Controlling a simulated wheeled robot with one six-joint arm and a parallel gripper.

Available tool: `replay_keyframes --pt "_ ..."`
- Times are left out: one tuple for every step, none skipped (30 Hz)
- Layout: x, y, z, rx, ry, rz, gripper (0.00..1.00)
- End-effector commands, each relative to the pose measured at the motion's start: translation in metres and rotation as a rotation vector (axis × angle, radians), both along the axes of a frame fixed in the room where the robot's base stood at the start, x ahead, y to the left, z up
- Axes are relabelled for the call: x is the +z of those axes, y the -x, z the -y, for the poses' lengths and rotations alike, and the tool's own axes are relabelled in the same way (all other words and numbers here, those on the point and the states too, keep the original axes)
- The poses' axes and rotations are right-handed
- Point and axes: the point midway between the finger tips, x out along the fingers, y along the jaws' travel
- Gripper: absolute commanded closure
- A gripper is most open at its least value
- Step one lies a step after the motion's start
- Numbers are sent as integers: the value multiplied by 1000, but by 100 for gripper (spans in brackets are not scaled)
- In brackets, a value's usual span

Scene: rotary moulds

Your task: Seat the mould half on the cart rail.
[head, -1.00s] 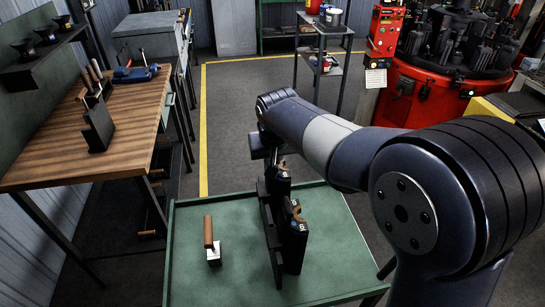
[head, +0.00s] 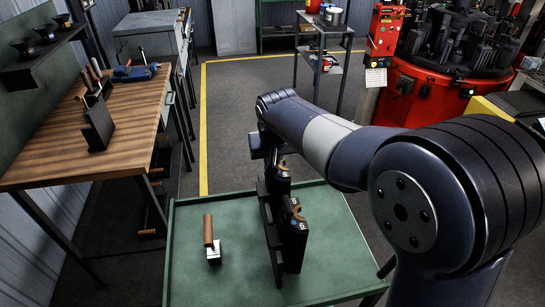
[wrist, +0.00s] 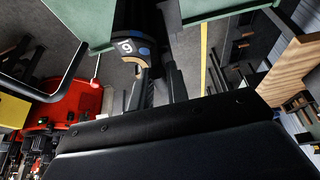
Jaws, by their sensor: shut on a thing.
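The cart (head: 335,225) has a green top with a low rim. A dark upright rail (head: 272,240) stands on it. A black mould half (head: 295,245) with a tan curved top and a blue-marked label is at the rail's right side, upright. A second black mould half (head: 281,186) is at the rail's far end, under my gripper (head: 276,166), which is shut on it. In the wrist view my gripper's dark fingers (wrist: 160,88) are beside a labelled mould half (wrist: 130,45). I cannot tell whether the held half touches the rail; its lower part is hidden.
A wooden-handled tool (head: 210,238) lies on the cart's left part. A wooden workbench (head: 130,115) with tools stands left. A red rotary machine (head: 425,95) stands at the back right, and a small shelf trolley (head: 325,45) behind. The cart's front right top is bare.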

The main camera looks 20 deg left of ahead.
Motion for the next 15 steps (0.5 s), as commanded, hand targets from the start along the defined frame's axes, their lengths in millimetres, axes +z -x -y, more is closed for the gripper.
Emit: replay_keyframes --pt "6 -2 -1 1 -8 12 100" --pt "6 -2 -1 1 -8 12 100" --pt "5 -2 -1 1 -8 12 100" --pt "5 -2 -1 1 -8 12 100" --pt "5 -2 -1 1 -8 12 100" --pt "4 -2 -1 1 -8 12 100" --pt "4 -2 -1 1 -8 12 100" --pt "3 -2 -1 1 -8 12 100" --pt "3 -2 -1 0 -8 12 100" --pt "2 -2 -1 0 -8 12 100" --pt "2 -2 -1 0 -8 12 100" --pt "1 -2 -1 0 -8 12 100" --pt "1 -2 -1 0 -8 12 100" --pt "0 -2 -1 0 -8 12 100" --pt "0 -2 -1 0 -8 12 100"
